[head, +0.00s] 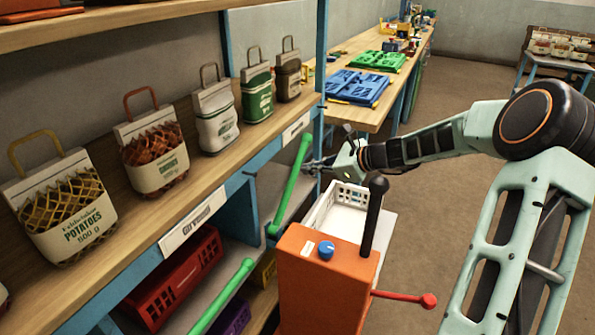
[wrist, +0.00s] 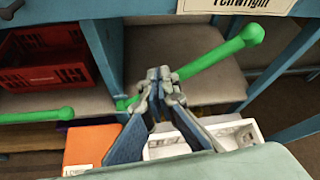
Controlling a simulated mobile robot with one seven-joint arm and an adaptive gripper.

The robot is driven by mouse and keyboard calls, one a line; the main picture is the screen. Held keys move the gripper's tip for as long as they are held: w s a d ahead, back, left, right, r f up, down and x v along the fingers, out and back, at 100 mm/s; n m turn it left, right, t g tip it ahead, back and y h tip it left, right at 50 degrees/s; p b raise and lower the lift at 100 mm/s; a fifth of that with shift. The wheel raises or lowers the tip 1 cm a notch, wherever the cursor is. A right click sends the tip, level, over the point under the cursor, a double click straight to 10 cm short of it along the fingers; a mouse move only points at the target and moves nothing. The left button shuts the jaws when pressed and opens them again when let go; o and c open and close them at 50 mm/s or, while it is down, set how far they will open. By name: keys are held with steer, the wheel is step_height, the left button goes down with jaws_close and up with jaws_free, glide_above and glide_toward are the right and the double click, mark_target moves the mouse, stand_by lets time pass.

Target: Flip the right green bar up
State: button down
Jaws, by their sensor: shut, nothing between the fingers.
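The right green bar (head: 290,187) slants upward along the front of the shelf unit, its upper end near the shelf edge. In the wrist view it (wrist: 215,56) rises from lower left to a knob at upper right. My gripper (head: 312,166) is shut and empty, close to the upper half of this bar. In the wrist view my gripper's fingertips (wrist: 160,75) overlap the bar and hide part of it; I cannot tell whether they touch it. The left green bar (head: 222,295) lies lower, and shows level in the wrist view (wrist: 38,116).
An orange box (head: 325,280) with a blue knob, a black post and a red lever stands in front, beside a white crate (head: 340,207). Several sacks stand on the wooden shelf (head: 125,245). A red crate (head: 172,280) sits below.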

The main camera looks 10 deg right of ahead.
steer(key=v, duration=0.5)
steer(key=shift+s+d+r, duration=0.1)
steer(key=shift+d, duration=0.05)
